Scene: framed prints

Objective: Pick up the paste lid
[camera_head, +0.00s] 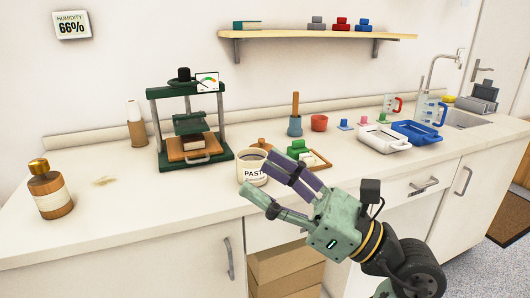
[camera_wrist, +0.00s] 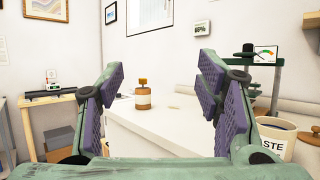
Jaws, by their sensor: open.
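A white paste jar (camera_head: 251,171) with a dark rim stands on the counter in front of the green press. Its top looks open. In the wrist view the jar (camera_wrist: 273,142) is at the right edge, outside my right finger. A brown knobbed piece (camera_head: 262,144), which looks like the paste lid, shows just behind the jar; its lower part is hidden. My gripper (camera_head: 259,178) is open and empty, with its fingers beside and in front of the jar in the head view. It also shows open in the wrist view (camera_wrist: 161,82).
A green press (camera_head: 190,128) stands behind and left of the jar. A green block on a wooden board (camera_head: 318,160) lies right of it. A brown bottle (camera_head: 50,190) is far left; white (camera_head: 383,139) and blue trays (camera_head: 416,131) are right. The counter left of the jar is mostly clear.

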